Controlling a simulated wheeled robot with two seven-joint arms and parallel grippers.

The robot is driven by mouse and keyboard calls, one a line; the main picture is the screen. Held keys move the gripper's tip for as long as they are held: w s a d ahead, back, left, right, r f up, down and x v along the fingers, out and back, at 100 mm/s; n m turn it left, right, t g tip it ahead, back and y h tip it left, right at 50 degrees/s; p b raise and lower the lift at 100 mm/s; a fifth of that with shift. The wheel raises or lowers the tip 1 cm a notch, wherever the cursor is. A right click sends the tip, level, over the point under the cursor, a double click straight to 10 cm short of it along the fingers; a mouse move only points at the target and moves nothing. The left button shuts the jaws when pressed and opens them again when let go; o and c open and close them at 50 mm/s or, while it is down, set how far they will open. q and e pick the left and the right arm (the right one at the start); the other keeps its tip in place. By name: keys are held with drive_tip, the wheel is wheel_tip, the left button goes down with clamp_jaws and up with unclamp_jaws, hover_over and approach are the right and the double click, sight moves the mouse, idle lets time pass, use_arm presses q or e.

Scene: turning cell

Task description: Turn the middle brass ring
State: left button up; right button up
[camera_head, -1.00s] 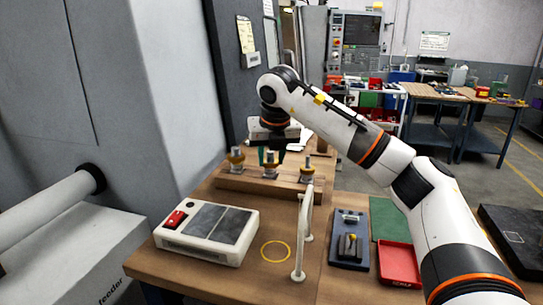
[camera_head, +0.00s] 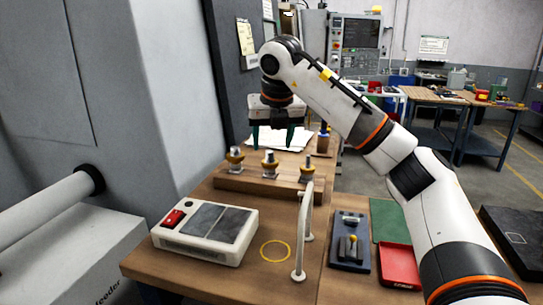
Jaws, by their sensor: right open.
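Three brass rings sit on metal posts in a row on a wooden block (camera_head: 262,187) on the bench. The middle brass ring (camera_head: 270,165) is between the left one (camera_head: 235,158) and the right one (camera_head: 307,173). My right gripper (camera_head: 273,148) hangs from above, its fingers pointing down and spread apart. It is open and empty, above and apart from the middle ring. My left gripper is not in view.
A white device with a red switch (camera_head: 205,230) stands front left on the bench (camera_head: 290,279). A dark fixture (camera_head: 349,240) and a red tray (camera_head: 399,265) lie to the right. Papers (camera_head: 283,138) lie behind.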

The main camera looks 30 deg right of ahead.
drive_tip(key=v, duration=0.7)
drive_tip(key=shift+f, duration=0.15)
